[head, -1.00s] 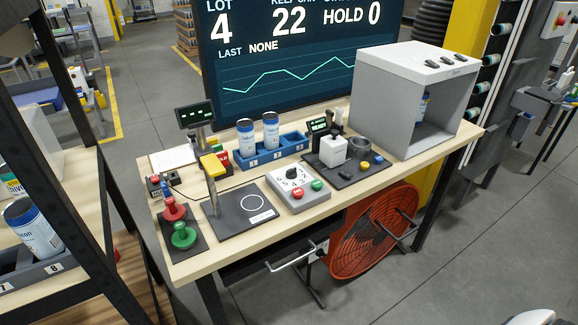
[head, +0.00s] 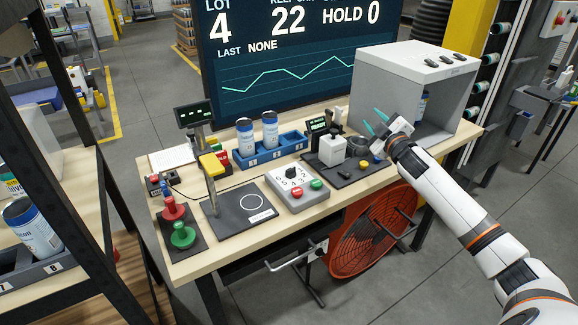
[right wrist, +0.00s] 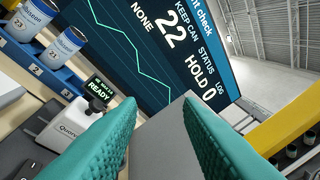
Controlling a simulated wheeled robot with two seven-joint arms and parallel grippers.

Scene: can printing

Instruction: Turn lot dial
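The lot dial (head: 291,173) is a black knob on a grey control box (head: 281,186) on the table, with numbers around it. A red button (head: 297,194) and a green button (head: 316,184) sit on the same box, in front of the dial. My right gripper (head: 372,121) is above the table's right part, to the right of the dial and well apart from it. Its two teal fingers are spread with nothing between them; they also show in the right wrist view (right wrist: 160,125). The dial is outside the right wrist view. My left gripper does not show.
A screen (head: 280,60) reads LOT 4. A blue rack (head: 262,156) holds two cans behind the control box. A white printer-like device (head: 332,150) stands between box and gripper. A grey open cabinet (head: 385,100) is just behind my right gripper. A dark plate (head: 230,225) lies left.

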